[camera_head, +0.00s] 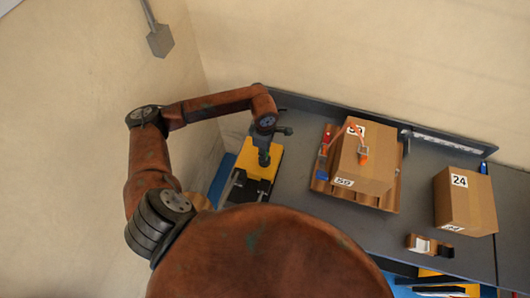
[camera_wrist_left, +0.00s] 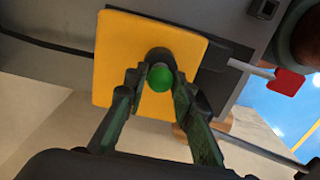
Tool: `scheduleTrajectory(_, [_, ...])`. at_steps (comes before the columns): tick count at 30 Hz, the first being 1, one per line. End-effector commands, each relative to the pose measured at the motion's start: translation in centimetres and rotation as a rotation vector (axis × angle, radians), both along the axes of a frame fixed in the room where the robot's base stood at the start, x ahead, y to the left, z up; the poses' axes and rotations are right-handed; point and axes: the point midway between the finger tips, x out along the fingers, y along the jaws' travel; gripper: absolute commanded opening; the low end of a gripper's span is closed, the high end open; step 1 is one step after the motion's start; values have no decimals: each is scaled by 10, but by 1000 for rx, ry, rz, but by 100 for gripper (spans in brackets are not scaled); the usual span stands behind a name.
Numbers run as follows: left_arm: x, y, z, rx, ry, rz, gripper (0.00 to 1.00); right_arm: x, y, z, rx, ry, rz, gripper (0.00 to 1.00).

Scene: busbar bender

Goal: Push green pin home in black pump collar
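A green pin with a round head (camera_wrist_left: 160,77) shows in the left wrist view, in front of the black pump collar (camera_wrist_left: 159,54). The collar stands on a yellow plate (camera_wrist_left: 119,47). My left gripper (camera_wrist_left: 160,80) has its two dark fingers closed in on both sides of the pin's head, and its tips lie close to the collar. How deep the pin sits is hidden. In the head view my left gripper (camera_head: 264,157) points down over the yellow plate (camera_head: 270,168), and it hides the pin and collar. My right gripper is not in view.
A red-tipped lever (camera_wrist_left: 287,81) sticks out beside the plate. On the grey bench (camera_head: 297,150), a large carton (camera_head: 367,173) on a brown tray stands to the right, with a smaller carton (camera_head: 464,203) farther right. A wall stands close behind.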

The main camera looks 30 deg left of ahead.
Motion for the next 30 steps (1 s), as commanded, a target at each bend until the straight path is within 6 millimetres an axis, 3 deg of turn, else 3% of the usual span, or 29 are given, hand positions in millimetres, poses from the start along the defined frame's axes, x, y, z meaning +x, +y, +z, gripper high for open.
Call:
scheduleTrajectory(7, [0,0,1,0,-1,0,41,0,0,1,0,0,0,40])
scheduleTrajectory(17, [1,0,5,-1,-2,0,41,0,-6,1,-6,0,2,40])
scheduleTrajectory(23, [2,1,35,2,-6,-1,41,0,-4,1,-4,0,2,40])
scheduleTrajectory(30, [2,0,85,1,-5,0,41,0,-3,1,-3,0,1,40])
